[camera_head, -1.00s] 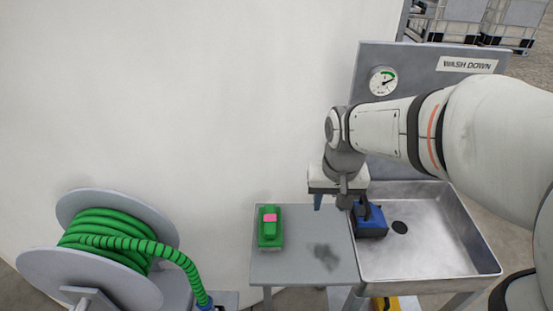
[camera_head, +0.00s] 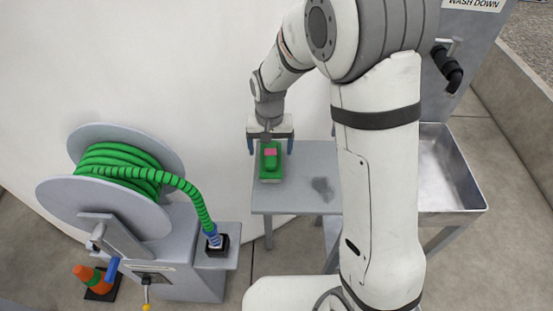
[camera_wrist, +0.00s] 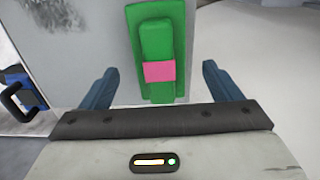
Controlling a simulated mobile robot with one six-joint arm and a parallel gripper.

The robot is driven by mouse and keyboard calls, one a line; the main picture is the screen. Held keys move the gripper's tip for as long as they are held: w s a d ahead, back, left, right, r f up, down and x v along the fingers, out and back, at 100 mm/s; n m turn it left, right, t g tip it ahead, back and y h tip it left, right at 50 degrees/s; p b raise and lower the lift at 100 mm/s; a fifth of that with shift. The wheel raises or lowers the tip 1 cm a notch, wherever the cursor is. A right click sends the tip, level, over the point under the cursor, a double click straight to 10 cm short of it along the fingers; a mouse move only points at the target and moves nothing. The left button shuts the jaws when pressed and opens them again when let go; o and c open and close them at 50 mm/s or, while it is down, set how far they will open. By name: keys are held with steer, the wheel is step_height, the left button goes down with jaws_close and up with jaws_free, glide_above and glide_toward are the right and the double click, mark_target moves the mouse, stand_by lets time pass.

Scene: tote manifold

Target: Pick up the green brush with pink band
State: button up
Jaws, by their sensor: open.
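The green brush with pink band (camera_head: 271,165) lies on the left part of the small grey side table (camera_head: 300,200). In the wrist view the brush (camera_wrist: 157,35) shows its green base and raised green handle, with the pink band (camera_wrist: 159,71) across the handle. My gripper (camera_head: 270,146) is over the brush's far end. Its two blue fingers stand apart, one on each side of the brush in the wrist view (camera_wrist: 160,88), with nothing between them gripped. I cannot tell the exact height of the fingertips above the table.
A steel sink (camera_head: 450,180) stands right of the table, partly hidden by my arm. A blue-handled thing (camera_wrist: 18,100) shows at the wrist view's left edge. A hose reel (camera_head: 120,170) with green hose stands at left. A pale wall (camera_head: 180,60) rises behind the table.

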mark_target(271, 152)
steer(key=shift+f, duration=1.5)
steer(key=shift+c, duration=0.4)
steer(key=c, duration=1.1)
